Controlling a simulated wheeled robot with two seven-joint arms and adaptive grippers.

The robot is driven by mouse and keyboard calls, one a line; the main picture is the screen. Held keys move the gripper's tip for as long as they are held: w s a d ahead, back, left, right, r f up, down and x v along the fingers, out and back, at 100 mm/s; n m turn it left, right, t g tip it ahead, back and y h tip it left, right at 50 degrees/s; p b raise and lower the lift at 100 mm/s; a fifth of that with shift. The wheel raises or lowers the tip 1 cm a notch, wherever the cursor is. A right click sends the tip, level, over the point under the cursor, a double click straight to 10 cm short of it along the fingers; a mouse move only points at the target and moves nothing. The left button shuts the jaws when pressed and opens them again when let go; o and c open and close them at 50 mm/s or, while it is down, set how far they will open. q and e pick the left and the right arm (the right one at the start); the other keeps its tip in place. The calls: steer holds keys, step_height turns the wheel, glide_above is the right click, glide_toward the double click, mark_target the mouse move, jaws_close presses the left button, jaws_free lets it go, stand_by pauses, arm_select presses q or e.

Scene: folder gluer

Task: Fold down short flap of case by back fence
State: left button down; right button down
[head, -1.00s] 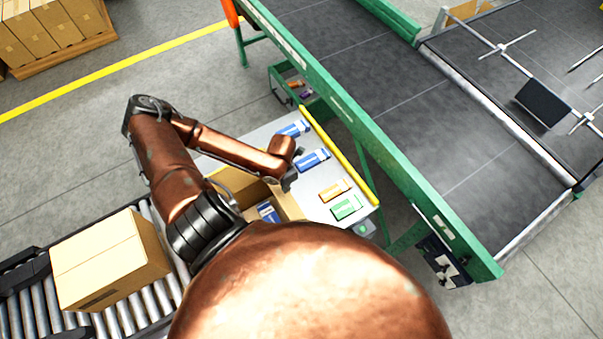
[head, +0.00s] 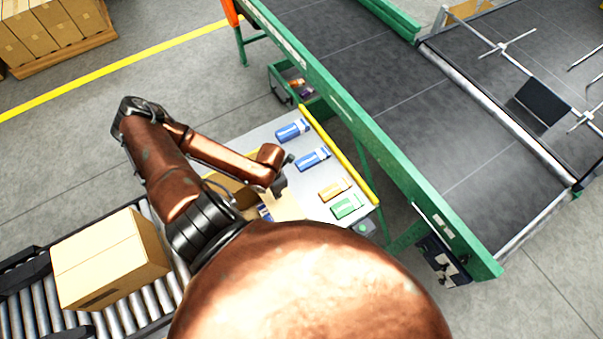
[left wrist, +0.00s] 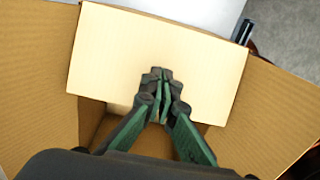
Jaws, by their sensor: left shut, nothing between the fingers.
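In the left wrist view the short flap (left wrist: 165,45) spans the top of the opening, with side flaps spread at left (left wrist: 35,75) and right (left wrist: 270,110). My left gripper (head: 281,190) is shut and empty, its fingertips (left wrist: 158,76) at the short flap, seemingly touching it. My right gripper is out of view.
A closed carton (head: 110,258) sits on the roller conveyor (head: 45,310) at left. The white table (head: 258,136) holds blue, orange and green packs and has a yellow rail (head: 340,155) at its edge. A green-framed belt conveyor (head: 400,120) runs behind.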

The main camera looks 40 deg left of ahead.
mark_target(273, 200)
arm_select(q)
steer(key=shift+s+a+f, duration=0.15)
steer(key=shift+s+f, duration=0.15)
steer(key=shift+s, duration=0.1)
steer(key=shift+s+a+f, duration=0.15)
steer(key=shift+s+f, duration=0.45)
steer(key=shift+f, duration=0.3)
step_height(273, 200, up, 9)
steer(key=p, duration=0.9)
